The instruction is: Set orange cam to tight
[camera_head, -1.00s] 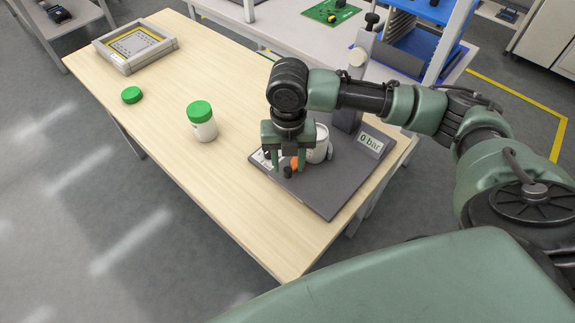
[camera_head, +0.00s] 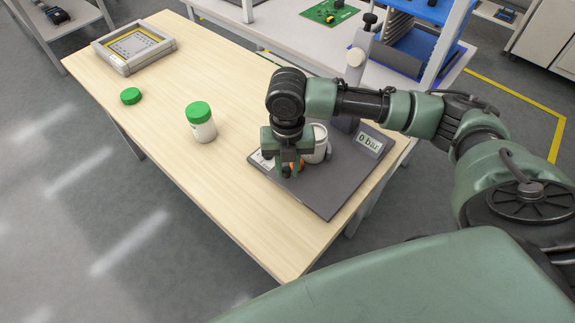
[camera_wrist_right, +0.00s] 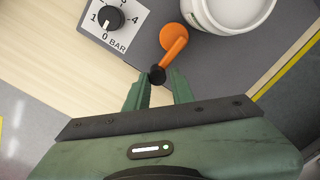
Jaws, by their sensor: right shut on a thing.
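The orange cam (camera_wrist_right: 174,38) is a lever with a round pivot end and a black knob (camera_wrist_right: 157,75) on its free end. It lies on the grey fixture plate (camera_head: 330,200), beside a white cup-like part (camera_wrist_right: 228,10). In the head view only a bit of the cam (camera_head: 298,165) shows, behind my fingers. My right gripper (camera_wrist_right: 158,84) points down at the lever, its two fingers shut on the black knob; it also shows in the head view (camera_head: 287,170). My left gripper is not in view.
A pressure dial (camera_wrist_right: 110,18) marked in BAR sits near the cam. A display (camera_head: 369,141) reads 0 bar. A white jar with green lid (camera_head: 201,122), a loose green lid (camera_head: 130,96) and a grey framed tray (camera_head: 133,66) stand left on the wooden table.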

